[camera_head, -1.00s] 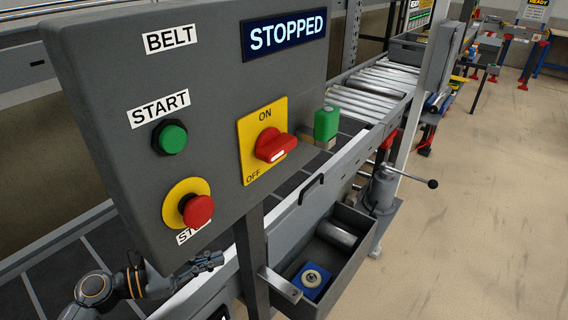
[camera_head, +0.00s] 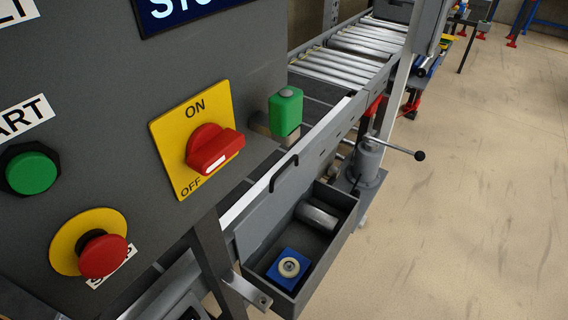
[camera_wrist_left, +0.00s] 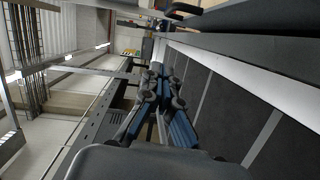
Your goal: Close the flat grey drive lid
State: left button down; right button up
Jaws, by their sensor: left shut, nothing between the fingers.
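The flat grey drive lid (camera_head: 268,208) stands open in the head view, tilted up along the conveyor side of the drive box (camera_head: 322,265). A black handle (camera_head: 284,173) sits on its upper edge. My right gripper is in neither view.
The grey control panel (camera_head: 120,150) with its red switch (camera_head: 213,150) fills the left of the head view. A metal bracket (camera_head: 250,288) juts beside the box. A crank post (camera_head: 367,160) stands behind it. Floor to the right is clear.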

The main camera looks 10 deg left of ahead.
pick_arm(q)
jog(key=w+d+f+m+p, duration=0.1)
jog(key=w+d+p, duration=0.5)
jog(key=w+d, duration=0.2)
jog(key=shift+d+f, duration=0.15)
jog(key=shift+d, duration=0.85)
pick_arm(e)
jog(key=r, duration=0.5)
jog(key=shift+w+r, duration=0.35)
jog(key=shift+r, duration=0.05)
